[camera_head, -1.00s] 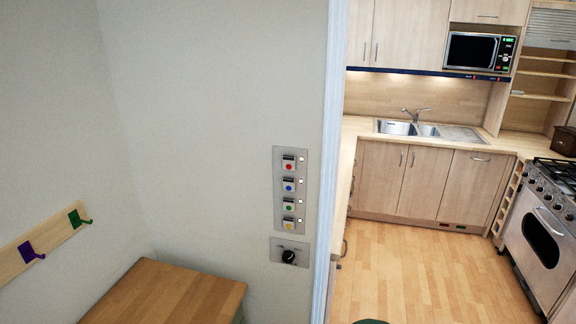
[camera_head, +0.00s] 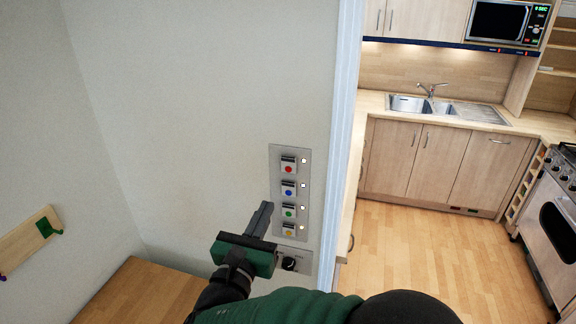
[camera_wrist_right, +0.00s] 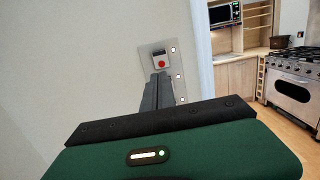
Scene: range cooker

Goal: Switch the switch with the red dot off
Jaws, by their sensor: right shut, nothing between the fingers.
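The switch with the red dot (camera_head: 288,166) is the top one in a column on a grey wall panel (camera_head: 273,154). A small light beside it is lit. Below it are switches with a blue dot (camera_head: 288,189), a green dot (camera_head: 289,211) and a yellow dot (camera_head: 289,230). My right gripper (camera_head: 266,207) is shut and empty, its tip just left of the panel near the green-dot switch, lower than the red one. In the right wrist view the red-dot switch (camera_wrist_right: 160,61) shows just beyond the fingertips (camera_wrist_right: 160,78); the fingers hide the lower switches. My left gripper is out of view.
A black knob (camera_head: 289,263) sits on a plate below the panel, partly behind my gripper. A door frame (camera_head: 345,150) stands right of the panel. A wooden table top (camera_head: 135,290) and a hook rail (camera_head: 28,243) are at the left.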

